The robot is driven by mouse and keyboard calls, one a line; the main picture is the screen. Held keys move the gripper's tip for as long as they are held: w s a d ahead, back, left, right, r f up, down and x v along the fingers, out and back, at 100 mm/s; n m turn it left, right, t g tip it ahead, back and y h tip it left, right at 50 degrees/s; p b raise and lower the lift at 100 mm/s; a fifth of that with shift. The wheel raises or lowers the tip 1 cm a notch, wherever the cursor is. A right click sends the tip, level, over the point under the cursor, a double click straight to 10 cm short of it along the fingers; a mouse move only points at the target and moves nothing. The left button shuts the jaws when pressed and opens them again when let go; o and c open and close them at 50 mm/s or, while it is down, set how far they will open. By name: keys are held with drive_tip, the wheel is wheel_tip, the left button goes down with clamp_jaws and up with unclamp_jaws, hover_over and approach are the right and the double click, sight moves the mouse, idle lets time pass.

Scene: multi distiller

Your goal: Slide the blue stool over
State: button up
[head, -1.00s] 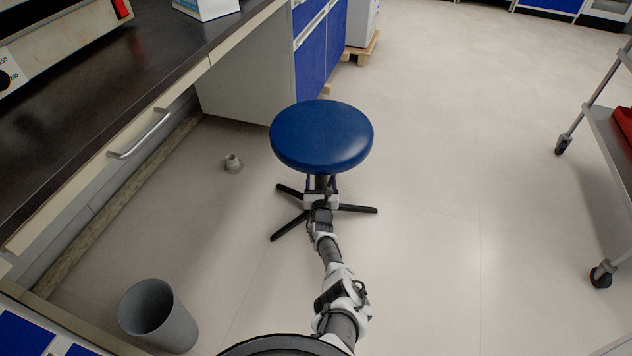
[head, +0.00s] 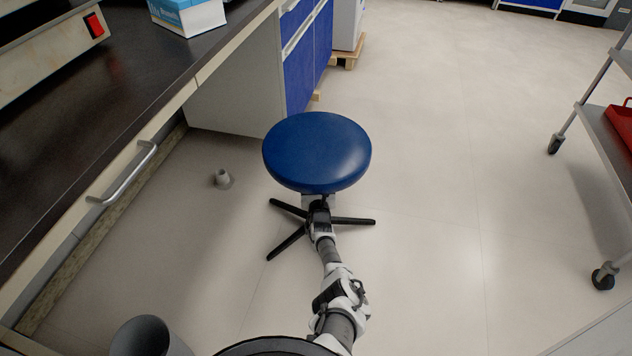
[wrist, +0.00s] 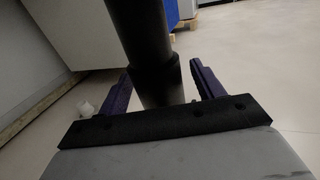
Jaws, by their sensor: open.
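The blue stool (head: 317,150) stands upright on the floor at the middle of the head view. It has a round blue seat and black splayed legs. Its black post (wrist: 150,50) fills the upper middle of the wrist view. My gripper (wrist: 162,88) is open, with its two purple fingers on either side of the post. I cannot tell whether either finger touches it. In the head view the seat's front edge hides my fingers, and my arm reaches in low from the front.
A dark-topped counter (head: 70,120) runs along the left, with a blue-fronted cabinet (head: 306,62) behind the stool. A small grey floor fitting (head: 222,179) is left of the stool. A grey bin (head: 145,338) is at front left. A wheeled cart (head: 605,150) stands right. Floor between stool and cart is clear.

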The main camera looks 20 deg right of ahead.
clamp_jaws()
idle(0.3)
drive_tip(key=shift+a, duration=0.1)
